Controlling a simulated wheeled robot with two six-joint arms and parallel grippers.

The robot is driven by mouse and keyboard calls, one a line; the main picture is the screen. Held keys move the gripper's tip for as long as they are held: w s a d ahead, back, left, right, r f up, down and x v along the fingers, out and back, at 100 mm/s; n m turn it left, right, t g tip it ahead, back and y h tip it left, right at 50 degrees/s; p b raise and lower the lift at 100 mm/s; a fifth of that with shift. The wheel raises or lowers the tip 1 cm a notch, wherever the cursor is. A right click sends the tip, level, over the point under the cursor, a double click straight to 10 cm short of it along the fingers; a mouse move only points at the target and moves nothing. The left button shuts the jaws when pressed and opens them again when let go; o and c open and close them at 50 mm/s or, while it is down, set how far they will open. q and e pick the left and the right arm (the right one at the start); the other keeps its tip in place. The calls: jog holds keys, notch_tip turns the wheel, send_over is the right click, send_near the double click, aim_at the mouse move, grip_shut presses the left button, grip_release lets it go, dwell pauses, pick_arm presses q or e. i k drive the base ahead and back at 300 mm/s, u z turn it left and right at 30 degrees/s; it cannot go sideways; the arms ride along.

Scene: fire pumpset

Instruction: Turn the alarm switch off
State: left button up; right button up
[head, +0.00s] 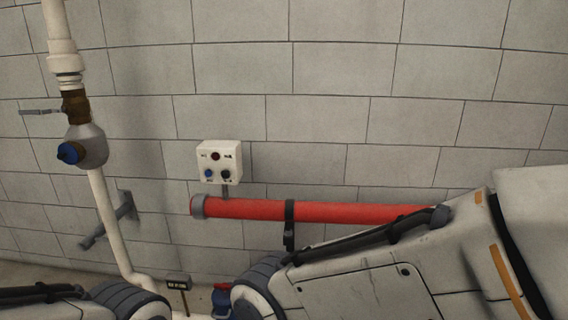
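A small white control box (219,162) is fixed to the block wall, left of the picture's middle. Its face carries a dark red round part (215,156) at the top, a blue knob (208,173) at lower left and a black knob (225,174) at lower right. The lettering is too small to read, so I cannot tell which part is the alarm switch or how it is set. My two arms come in at the bottom left and bottom right, below the box and apart from it. Neither gripper shows.
A red pipe (320,211) runs along the wall just below the box, held by a black bracket (289,225). A white vertical pipe (107,215) with a blue-capped valve (86,147) and a lever handle (42,112) stands at left. The wall in front of the box is clear.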

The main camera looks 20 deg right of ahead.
aim_at(225, 174)
jog(key=u, duration=2)
jog(key=i, duration=1.15)
jog(key=z, duration=2.15)
